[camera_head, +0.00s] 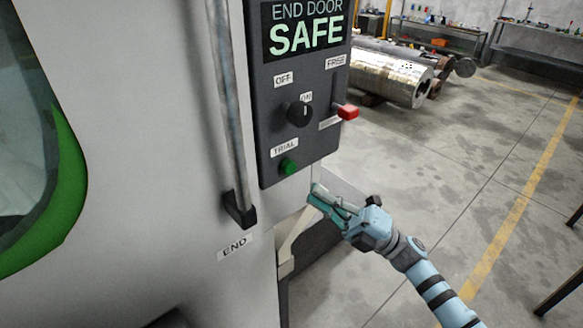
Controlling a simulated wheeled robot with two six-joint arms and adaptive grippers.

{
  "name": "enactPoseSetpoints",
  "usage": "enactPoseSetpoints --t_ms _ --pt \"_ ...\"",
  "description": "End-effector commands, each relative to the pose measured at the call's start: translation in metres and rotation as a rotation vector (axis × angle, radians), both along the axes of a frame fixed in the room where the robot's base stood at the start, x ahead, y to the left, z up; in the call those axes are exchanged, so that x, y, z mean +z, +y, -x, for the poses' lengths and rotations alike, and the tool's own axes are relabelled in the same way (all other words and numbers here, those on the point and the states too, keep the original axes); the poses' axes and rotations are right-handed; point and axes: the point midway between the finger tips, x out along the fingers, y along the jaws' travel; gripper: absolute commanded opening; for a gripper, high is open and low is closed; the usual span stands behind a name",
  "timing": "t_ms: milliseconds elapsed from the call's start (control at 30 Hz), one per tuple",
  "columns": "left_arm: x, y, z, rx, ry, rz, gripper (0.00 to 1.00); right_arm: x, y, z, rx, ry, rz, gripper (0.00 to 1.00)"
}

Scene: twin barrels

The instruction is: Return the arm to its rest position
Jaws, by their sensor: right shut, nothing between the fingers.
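My right gripper (318,196) is shut and empty. It is just below the dark control panel (268,133), beside the edge of the machine, with its arm coming in from the lower right. The gripper looks apart from all of these controls. My left gripper is not in view.
The pale machine door (140,120) has a long vertical handle (231,110) left of the panel. Metal cylinders (395,78) lie on the floor behind, and workbenches (540,45) stand at the back. The concrete floor on the right is mostly open, with a yellow line (520,200).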

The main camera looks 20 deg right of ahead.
Motion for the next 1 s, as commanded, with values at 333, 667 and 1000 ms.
enactPoseSetpoints --t_ms 333,667,1000 --pt "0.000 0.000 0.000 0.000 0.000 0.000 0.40 0.000 0.000 0.000 0.000 0.000 0.000 0.00" --pt "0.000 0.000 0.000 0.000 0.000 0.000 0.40 -0.016 -0.023 -0.030 -0.084 0.163 -0.078 0.00" --pt "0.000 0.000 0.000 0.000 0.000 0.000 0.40 -0.262 -0.153 -0.064 -0.608 1.004 -0.540 0.00"
